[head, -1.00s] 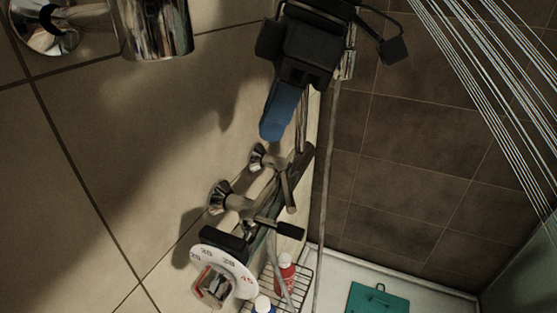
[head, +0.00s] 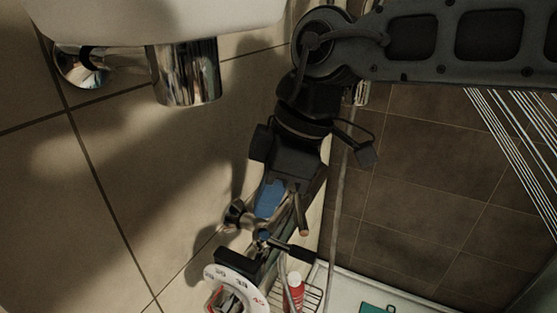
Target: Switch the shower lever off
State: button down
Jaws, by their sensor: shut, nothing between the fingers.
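The wall-mounted shower mixer runs along the tiled wall at bottom centre. A short lever with a black grip (head: 292,250) sticks out of it to the right. A slim metal lever (head: 300,216) stands out just above that; I cannot tell which is the shower lever. My gripper (head: 265,232) is shut and empty, its blue fingers pointing down at the mixer. The tips overlap the mixer body just left of the levers, and contact cannot be made out. Streams of water (head: 520,150) fall at the right, so the shower is running.
A round white numbered dial (head: 240,285) sits at the mixer's near end. A wire rack (head: 313,297) holds a red bottle (head: 295,288). A hose (head: 335,215) hangs to the right. A white basin (head: 150,20) with a chrome trap (head: 185,75) is at upper left. A teal item (head: 375,309) lies below.

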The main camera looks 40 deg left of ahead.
aim_at(302, 218)
jog(key=shift+w+d+f+p, duration=0.25)
jog(key=shift+w+d+f, duration=0.1)
jog(key=shift+w+d, duration=0.35)
jog(key=shift+w+d+f+p, duration=0.25)
jog(key=shift+w+d+f, duration=0.1)
jog(key=shift+w+d, duration=0.25)
jog(key=shift+w+d+n, duration=0.15)
jog(key=shift+d+n, duration=0.15)
jog(key=shift+n, duration=0.3)
jog(key=shift+w+d+n+g+h, duration=0.3)
jog(key=shift+w+d+n+h, duration=0.2)
jog(key=shift+n, duration=0.5)
jog(key=shift+w+d+n+h+p, duration=0.15)
jog(key=shift+w+d+n+p, duration=0.15)
jog(key=shift+w+n, duration=0.35)
jog(key=shift+w+d+n+h+p, duration=0.2)
jog(key=shift+w+d+n, duration=0.15)
jog(key=shift+w, duration=0.5)
jog(key=shift+w+d+n+h+p, duration=0.15)
jog(key=shift+w+d+n+p, duration=0.1)
jog(key=shift+w+n, duration=0.45)
jog(key=shift+w, duration=0.1)
jog(key=shift+r, duration=0.15)
